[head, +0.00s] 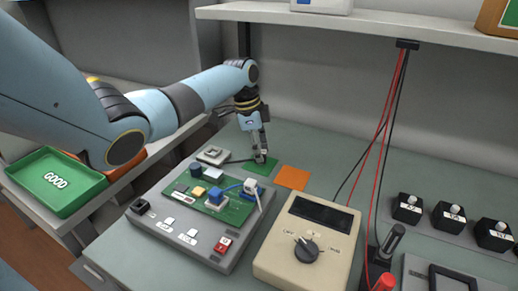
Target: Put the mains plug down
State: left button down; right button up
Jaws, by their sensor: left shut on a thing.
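My left gripper (262,154) points down at the back of the bench, over a flat green square (265,169). It is shut on a small grey thing, which I take to be the mains plug (260,159); the fingers hide part of it. A dark cable runs from it to the left, toward a pale box (212,155) at the back of the grey test fixture. The plug is low, at or just above the green square; I cannot tell if it touches. My right gripper is out of view.
An orange square (292,178) lies just right of the green one. The grey fixture (195,238) with a green circuit board (212,200) stands in front. A beige meter (307,243), red and black leads and several black blocks (407,208) are to the right. A green GOOD tray (57,181) is left.

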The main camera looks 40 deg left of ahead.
pick_arm(q)
jog(key=c, duration=0.9)
grip_release()
jog(key=shift+f, duration=0.1)
jog(key=shift+c, duration=0.2)
notch_tip(320, 180, up, 12)
jog(key=s+a, duration=0.1)
jog(key=shift+s+a, duration=0.25)
jog(key=shift+a, duration=0.15)
